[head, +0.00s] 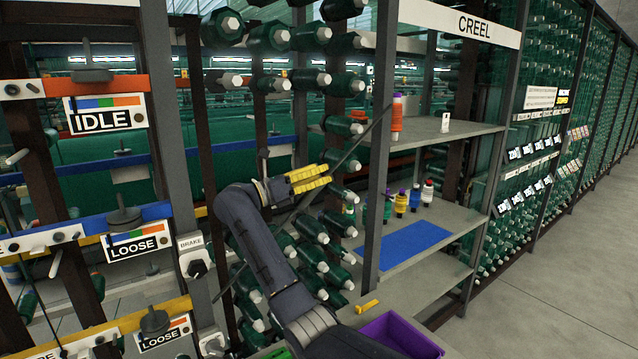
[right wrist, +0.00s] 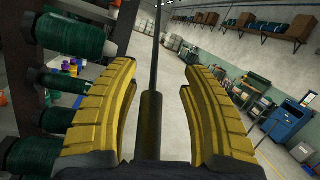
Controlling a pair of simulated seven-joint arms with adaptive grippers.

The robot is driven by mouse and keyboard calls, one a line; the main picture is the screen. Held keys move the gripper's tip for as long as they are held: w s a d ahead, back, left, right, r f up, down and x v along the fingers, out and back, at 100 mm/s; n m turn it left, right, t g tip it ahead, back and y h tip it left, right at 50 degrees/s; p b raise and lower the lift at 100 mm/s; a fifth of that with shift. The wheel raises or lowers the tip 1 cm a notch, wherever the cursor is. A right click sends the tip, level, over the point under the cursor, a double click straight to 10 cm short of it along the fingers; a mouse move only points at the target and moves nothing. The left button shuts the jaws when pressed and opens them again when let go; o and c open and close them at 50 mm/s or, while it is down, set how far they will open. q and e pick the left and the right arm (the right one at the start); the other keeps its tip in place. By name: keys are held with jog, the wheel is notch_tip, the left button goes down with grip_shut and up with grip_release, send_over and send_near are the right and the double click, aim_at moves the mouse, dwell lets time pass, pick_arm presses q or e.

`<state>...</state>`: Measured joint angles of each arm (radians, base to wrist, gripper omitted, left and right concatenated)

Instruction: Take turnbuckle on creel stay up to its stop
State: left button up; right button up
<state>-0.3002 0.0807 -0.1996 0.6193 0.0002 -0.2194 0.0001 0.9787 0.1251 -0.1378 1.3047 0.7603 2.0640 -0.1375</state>
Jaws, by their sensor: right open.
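The creel stay (head: 348,152) is a thin dark rod that runs diagonally in front of the bobbin rack in the head view. My right gripper (head: 318,178) is at the stay, with its yellow fingers apart. In the right wrist view, the stay's rod (right wrist: 156,45) runs between the open fingers of my right gripper (right wrist: 158,72). The turnbuckle (right wrist: 151,125), a thicker dark cylinder, sits lower between the fingers, with a gap visible on each side. In the head view I cannot make out the turnbuckle clearly near my gripper. My left gripper is not in view.
Green bobbins (head: 312,228) fill the rack behind my right arm. A grey post (head: 378,150) and shelves (head: 440,135) with small cones and a blue mat (head: 403,244) stand to the right. A purple bin (head: 405,335) is at the bottom. The aisle floor (head: 570,270) is clear.

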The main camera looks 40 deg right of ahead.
jog(key=shift+r, duration=3.55)
